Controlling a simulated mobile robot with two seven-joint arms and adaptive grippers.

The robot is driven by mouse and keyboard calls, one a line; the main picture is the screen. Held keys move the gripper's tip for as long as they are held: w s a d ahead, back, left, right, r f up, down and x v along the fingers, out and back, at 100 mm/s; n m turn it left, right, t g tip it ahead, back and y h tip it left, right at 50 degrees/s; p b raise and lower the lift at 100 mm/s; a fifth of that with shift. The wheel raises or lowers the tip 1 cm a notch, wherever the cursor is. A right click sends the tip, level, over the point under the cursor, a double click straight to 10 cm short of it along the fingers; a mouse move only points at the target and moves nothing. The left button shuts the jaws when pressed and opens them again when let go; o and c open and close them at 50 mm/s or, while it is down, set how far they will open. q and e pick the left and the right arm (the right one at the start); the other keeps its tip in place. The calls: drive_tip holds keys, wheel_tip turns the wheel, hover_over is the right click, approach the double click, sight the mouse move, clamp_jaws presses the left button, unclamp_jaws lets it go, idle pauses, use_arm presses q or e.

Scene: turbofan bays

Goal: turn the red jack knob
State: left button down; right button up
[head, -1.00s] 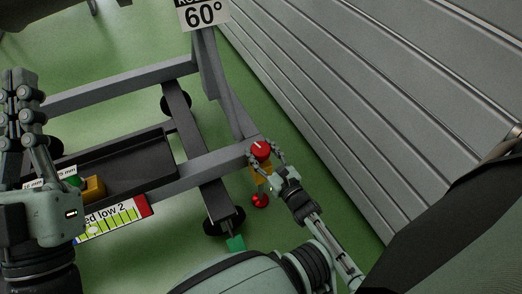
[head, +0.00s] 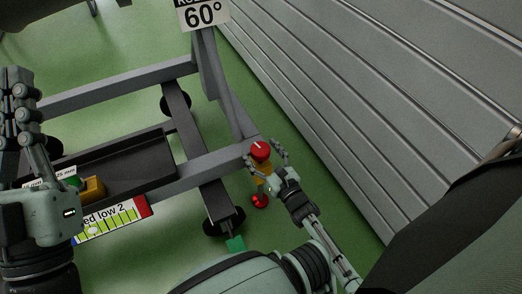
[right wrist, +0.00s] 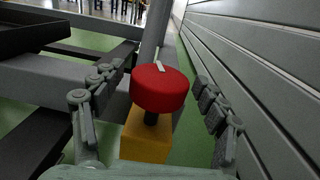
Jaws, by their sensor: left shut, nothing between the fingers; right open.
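The red jack knob (head: 261,150) is a round red cap with a white line on its top. It sits on a dark stem above a yellow block at the corner of the grey frame. My right gripper (head: 267,150) is open, with a finger on each side of the knob. In the right wrist view the knob (right wrist: 160,88) stands between the spread fingers, with a visible gap on both sides. The yellow block (right wrist: 146,138) is below it. My left gripper (head: 26,84) is shut and empty at the left edge, far from the knob.
A grey wheeled frame (head: 120,84) with a dark tray (head: 130,160) fills the left and middle. A ribbed grey wall (head: 390,110) runs along the right. A red ball (head: 260,201) hangs below the knob. A "60°" sign (head: 203,14) stands at the top.

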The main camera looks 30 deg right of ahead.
sight(266, 157)
drive_tip(key=s, duration=0.7)
drive_tip(key=shift+s, duration=0.3)
